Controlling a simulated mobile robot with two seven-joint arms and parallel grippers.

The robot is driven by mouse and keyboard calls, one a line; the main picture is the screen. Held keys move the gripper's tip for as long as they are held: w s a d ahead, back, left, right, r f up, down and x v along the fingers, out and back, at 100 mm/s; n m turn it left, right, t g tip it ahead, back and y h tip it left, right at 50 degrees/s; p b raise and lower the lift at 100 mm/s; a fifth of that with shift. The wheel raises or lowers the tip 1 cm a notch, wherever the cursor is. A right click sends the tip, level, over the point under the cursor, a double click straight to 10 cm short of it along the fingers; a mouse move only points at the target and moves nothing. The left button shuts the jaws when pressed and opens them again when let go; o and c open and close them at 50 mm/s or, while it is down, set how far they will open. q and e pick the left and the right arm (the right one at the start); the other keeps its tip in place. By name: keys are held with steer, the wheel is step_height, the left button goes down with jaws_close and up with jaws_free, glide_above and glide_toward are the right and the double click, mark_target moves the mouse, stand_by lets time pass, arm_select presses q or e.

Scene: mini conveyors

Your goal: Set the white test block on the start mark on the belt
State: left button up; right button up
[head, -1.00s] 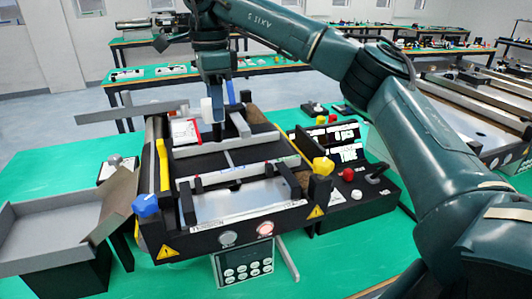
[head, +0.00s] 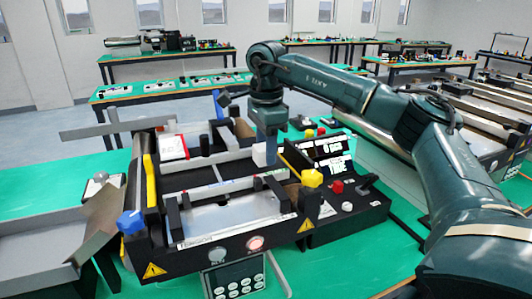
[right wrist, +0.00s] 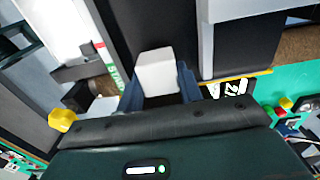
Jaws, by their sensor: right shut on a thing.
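The white test block (head: 259,155) is held between the fingers of my right gripper (head: 268,150), above the right side of the small conveyor. In the right wrist view the block (right wrist: 157,73) sits between the two blue-grey fingertips, with the dark belt (right wrist: 135,25) below and beyond it. The belt also shows in the head view (head: 200,178), partly hidden by the frame. A white edge strip with red and green marking (right wrist: 112,65) lies left of the block in the wrist view. I cannot clearly make out the start mark. My left gripper is out of view.
A yellow knob (head: 311,178) and a blue knob (head: 131,221) stand at the conveyor's front corners. A control box with a red button (head: 337,187) and joystick is on the right. A grey tray (head: 35,230) stands at the left.

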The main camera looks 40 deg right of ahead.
steer(key=shift+f, duration=0.7)
steer(key=shift+f, duration=0.15)
steer(key=o, duration=1)
